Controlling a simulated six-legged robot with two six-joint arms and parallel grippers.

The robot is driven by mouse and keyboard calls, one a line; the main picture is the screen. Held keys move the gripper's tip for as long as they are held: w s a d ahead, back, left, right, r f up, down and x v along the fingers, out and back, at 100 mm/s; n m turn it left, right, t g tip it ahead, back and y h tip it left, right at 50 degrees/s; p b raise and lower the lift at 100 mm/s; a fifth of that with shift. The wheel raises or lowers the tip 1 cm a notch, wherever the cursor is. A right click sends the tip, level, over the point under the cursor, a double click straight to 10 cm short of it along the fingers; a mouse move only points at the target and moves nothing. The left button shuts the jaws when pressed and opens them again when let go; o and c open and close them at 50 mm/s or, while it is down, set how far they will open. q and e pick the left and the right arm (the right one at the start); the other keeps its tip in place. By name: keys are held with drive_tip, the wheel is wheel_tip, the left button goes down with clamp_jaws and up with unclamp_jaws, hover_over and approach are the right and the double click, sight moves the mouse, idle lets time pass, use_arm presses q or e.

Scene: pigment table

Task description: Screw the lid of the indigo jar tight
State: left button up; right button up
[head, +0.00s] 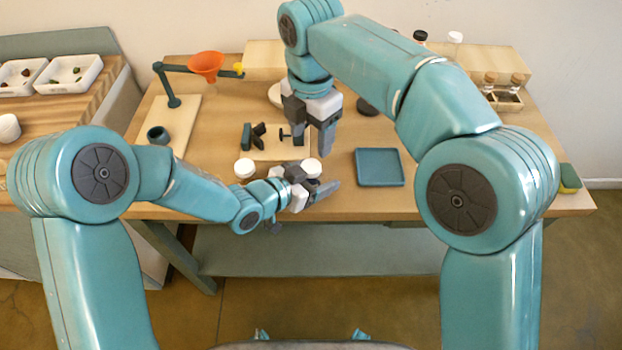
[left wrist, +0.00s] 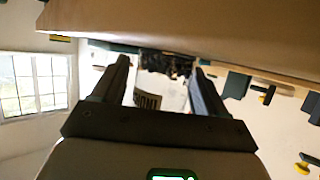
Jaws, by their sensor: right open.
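A jar (left wrist: 147,98) with a dark-lettered label, only partly readable, and dark contents stands between the fingers of my left gripper (left wrist: 160,66) in the left wrist view, which is tilted over. In the head view a white round lid (head: 312,167) shows just behind my left gripper (head: 318,184), near the table's front edge. The left fingers are apart, with a gap beside the jar; a firm hold is not visible. My right gripper (head: 313,140) is open and points down above and behind that lid, apart from it. Whether the lid is seated is too small to tell.
Another white-lidded jar (head: 244,168) stands to the left. A blue tray (head: 380,168) lies right of the grippers. A dark clamp-like fixture (head: 253,136) sits behind the jars.

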sight(311, 166)
use_arm(q)
clamp_jaws()
use_arm(e)
drive_tip(key=shift+f, duration=4.05)
drive_tip(key=c, duration=1.1)
drive_tip(key=m, duration=0.3)
drive_tip(key=o, duration=1.2)
